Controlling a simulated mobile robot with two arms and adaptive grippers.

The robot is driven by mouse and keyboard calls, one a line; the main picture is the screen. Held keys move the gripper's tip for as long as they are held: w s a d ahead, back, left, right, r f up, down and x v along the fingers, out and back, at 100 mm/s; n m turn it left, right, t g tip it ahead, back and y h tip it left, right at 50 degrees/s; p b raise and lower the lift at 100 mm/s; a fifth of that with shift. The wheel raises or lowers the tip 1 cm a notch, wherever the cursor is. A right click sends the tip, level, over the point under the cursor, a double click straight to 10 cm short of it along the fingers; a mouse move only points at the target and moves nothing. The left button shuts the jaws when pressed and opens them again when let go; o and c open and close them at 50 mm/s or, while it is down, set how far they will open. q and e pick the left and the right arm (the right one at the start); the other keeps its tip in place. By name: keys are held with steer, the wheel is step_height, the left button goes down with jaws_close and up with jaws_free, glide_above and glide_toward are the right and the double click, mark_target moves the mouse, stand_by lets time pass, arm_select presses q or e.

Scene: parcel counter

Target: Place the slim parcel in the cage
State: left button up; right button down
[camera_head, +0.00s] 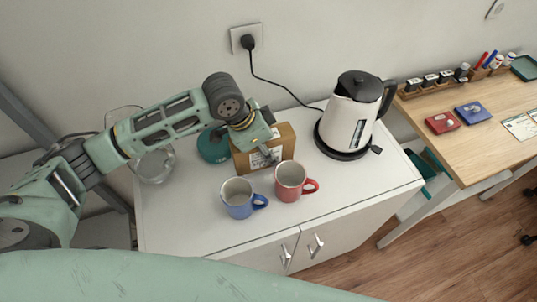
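A brown cardboard box (284,147) with a white label stands on the white cabinet behind two mugs. It is the only parcel-like thing in view, but I cannot be sure it is the slim parcel. My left arm reaches in from the left, and my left gripper (269,153) is right at the box, covering part of its top and front. I cannot tell whether its fingers grip the box or only overlap it in the picture. I see no clear cage. My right gripper is not in view.
A blue mug (238,199) and a red mug (290,182) stand close in front of the box. A kettle (352,115) is to its right, a teal round object (212,147) and a glass jug (153,167) to its left. A wooden desk (470,138) is at right.

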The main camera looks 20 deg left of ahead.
arm_select(q)
steer(key=shift+f, duration=1.55)
steer(key=shift+f, duration=0.15)
steer(key=o, duration=1.2)
